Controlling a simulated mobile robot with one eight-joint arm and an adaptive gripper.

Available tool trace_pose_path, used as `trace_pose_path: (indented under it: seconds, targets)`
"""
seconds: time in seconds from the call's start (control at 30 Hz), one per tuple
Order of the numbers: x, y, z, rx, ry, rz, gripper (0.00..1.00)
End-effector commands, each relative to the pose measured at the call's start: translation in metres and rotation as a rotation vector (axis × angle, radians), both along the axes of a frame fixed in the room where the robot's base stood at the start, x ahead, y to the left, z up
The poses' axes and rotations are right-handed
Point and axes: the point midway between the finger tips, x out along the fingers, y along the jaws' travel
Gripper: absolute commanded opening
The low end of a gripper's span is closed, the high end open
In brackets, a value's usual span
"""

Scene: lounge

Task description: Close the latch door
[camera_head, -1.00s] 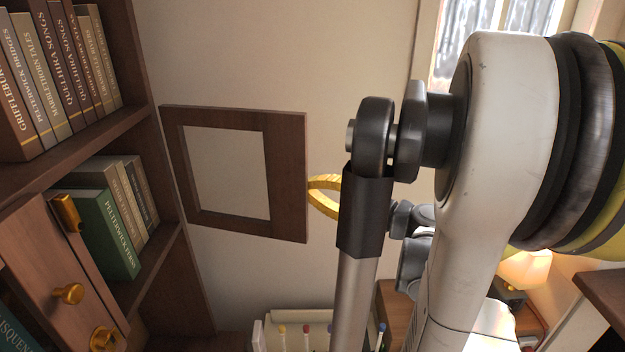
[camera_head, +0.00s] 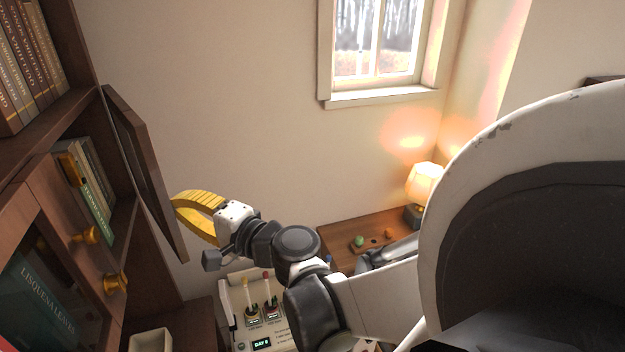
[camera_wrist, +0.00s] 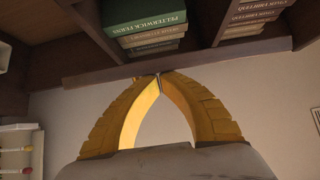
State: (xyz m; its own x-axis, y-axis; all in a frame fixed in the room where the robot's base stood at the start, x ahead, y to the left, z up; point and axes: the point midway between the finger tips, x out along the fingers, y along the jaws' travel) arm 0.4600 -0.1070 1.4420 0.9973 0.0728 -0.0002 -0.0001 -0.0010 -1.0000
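The latch door is a dark brown wooden frame (camera_head: 152,185) at the right side of the bookcase. It stands open, seen at a steep angle in the head view. My gripper (camera_head: 176,203) has yellow curved fingers and is at the right side of the door, close to its outer edge. In the wrist view the fingertips (camera_wrist: 159,76) meet with nothing between them. They lie against or just in front of a dark wooden bar, which looks like the door's frame (camera_wrist: 225,57). I cannot tell whether they touch it. A gold latch piece (camera_head: 70,170) sits on the bookcase.
The bookcase holds brown books (camera_head: 28,70) above and a green book (camera_head: 95,195) below. A lower cabinet door has gold knobs (camera_head: 115,284). A switch panel (camera_head: 262,315) and a wooden side table (camera_head: 345,232) with a lamp (camera_head: 424,184) stand to the right.

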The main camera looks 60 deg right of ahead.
Motion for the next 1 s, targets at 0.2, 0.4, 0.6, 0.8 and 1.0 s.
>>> trace_pose_path:
  seconds: [0.2,0.4,0.6,0.8,1.0]
  targets:
    - [0.009,0.047,-0.003,0.000,0.000,0.008,0.00]
    - [0.021,0.071,-0.002,0.000,0.000,0.006,0.00]
    - [0.028,0.083,-0.002,0.000,0.000,0.004,0.00]
    - [0.030,0.086,-0.002,0.000,0.000,0.002,0.00]
    - [0.030,0.086,-0.002,0.000,0.000,0.001,0.00]
